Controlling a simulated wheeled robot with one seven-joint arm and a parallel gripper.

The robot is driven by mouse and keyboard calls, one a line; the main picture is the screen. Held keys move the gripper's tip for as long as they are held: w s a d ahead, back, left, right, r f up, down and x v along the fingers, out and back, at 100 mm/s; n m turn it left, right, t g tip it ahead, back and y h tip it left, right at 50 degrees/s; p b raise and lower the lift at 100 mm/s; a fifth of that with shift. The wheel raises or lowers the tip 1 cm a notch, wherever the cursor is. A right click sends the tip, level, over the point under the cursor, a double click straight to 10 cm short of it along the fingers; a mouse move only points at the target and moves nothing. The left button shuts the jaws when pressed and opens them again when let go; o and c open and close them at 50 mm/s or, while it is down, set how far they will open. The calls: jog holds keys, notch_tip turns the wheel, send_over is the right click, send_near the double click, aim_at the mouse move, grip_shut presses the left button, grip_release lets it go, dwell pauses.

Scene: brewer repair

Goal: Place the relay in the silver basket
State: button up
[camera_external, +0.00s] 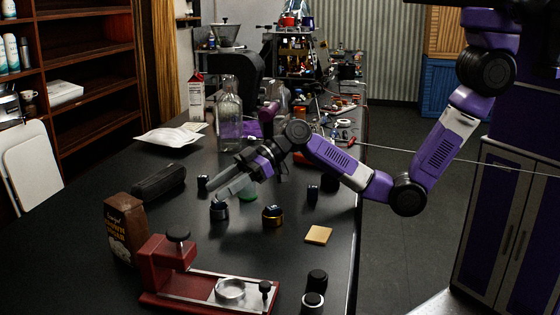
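My gripper (214,192) reaches left over the black table, fingers angled down. Its fingers look spread, with nothing clearly seen between them. Just below the fingertips is a small dark round holder (219,212) with a bluish top; I cannot tell whether they touch. A dark holder with a gold band (272,217) stands to the right, with a small dark piece in its top. A dark holder with a silver band (312,303) stands at the front right; it may be the silver basket. I cannot tell which small dark piece is the relay.
A red stand with a metal plate (210,288) and a brown bag (122,230) are at the front left. A black case (158,183), glass bottle (230,115) and small black cylinder (312,194) stand farther back. A tan square (319,235) lies near the right edge.

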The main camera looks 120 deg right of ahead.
jog(key=shift+r, duration=0.1)
dwell(0.5)
notch_tip(320, 180, up, 7)
jog(key=p, duration=0.5)
dwell(0.3)
